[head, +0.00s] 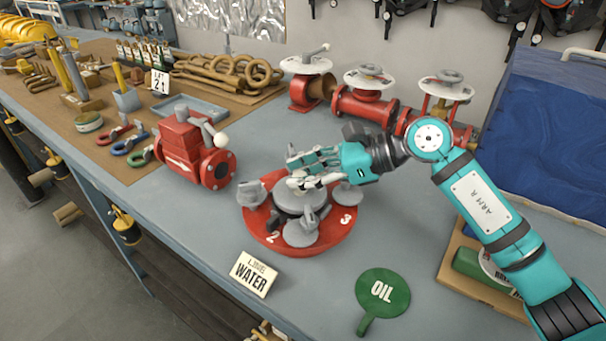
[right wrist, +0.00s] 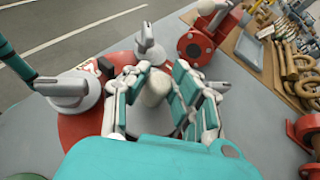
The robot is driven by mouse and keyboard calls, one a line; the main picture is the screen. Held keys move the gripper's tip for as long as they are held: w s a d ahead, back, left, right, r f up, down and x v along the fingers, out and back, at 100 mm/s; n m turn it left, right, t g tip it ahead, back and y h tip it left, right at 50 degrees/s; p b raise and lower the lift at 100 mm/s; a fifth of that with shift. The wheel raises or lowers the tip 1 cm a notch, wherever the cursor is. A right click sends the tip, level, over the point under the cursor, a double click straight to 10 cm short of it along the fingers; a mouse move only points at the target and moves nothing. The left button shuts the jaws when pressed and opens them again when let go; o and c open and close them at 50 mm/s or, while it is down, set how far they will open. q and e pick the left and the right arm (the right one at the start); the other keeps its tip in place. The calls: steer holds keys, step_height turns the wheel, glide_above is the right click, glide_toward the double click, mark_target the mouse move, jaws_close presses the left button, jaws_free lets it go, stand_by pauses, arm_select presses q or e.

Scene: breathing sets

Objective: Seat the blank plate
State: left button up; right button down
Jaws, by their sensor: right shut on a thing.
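A red round base (head: 262,232) with numbers on it stands on the bench. Several grey clamps with handles sit around its rim, one at the front (head: 300,232), one at the left (head: 250,194) and one at the right (head: 348,195). A round grey blank plate (head: 290,203) is at the middle of the base. My right gripper (head: 303,180) is over the middle, its fingers closed around the plate's pale knob (right wrist: 156,88). The fingers hide much of the plate, and I cannot tell whether it lies flat on its seat. My left gripper is not in view.
A red valve (head: 180,150) stands left of the base, and red pipe fittings (head: 365,100) stand behind. A WATER sign (head: 254,273) and a green OIL tag (head: 382,292) are in front.

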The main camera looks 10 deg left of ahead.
steer(key=shift+r+g+b, duration=0.1)
steer(key=shift+g+b, duration=0.2)
steer(key=shift+b, duration=0.75)
stand_by(1.5)
stand_by(0.4)
steer(key=shift+s+a+f+b, duration=0.1)
steer(key=shift+s+f+b, duration=0.1)
steer(key=shift+f+b, duration=0.3)
steer(key=shift+s+a+f+b, duration=0.1)
steer(key=shift+s+f+b, duration=0.1)
steer(key=shift+f+b, duration=0.25)
steer(key=c, duration=1)
jaws_free()
steer(key=shift+c, duration=0.2)
steer(key=shift+d, duration=0.1)
